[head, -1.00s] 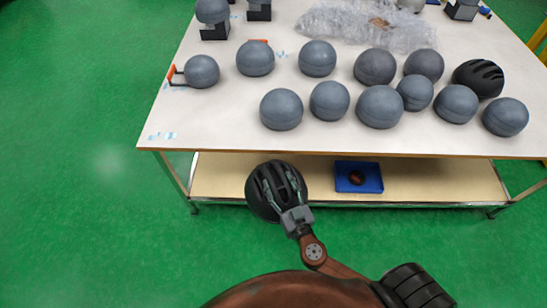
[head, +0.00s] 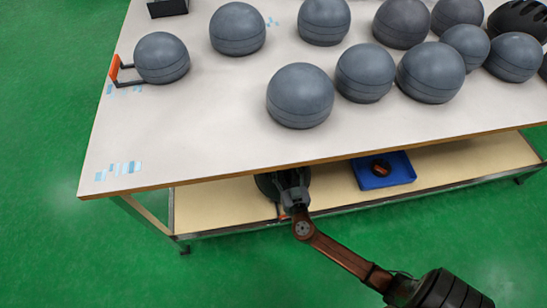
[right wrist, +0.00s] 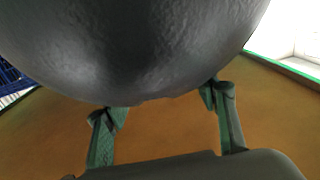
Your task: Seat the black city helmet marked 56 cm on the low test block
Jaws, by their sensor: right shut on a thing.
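My right gripper (head: 293,190) is shut on a black vented helmet (head: 268,186), under the front edge of the table and over the lower shelf. The table top hides part of the helmet. In the right wrist view a dark rounded shell (right wrist: 130,50) fills the top, with the two fingertips (right wrist: 162,112) at its lower edge. No 56 cm mark is readable. I cannot tell which thing is the low test block; a black block (head: 167,8) stands at the table's back left. My left gripper is not in view.
Several grey balls (head: 300,96) stand on the white table (head: 190,130). One ball at the left is by an orange-ended bracket (head: 115,68). Another black helmet (head: 518,18) is at the right.

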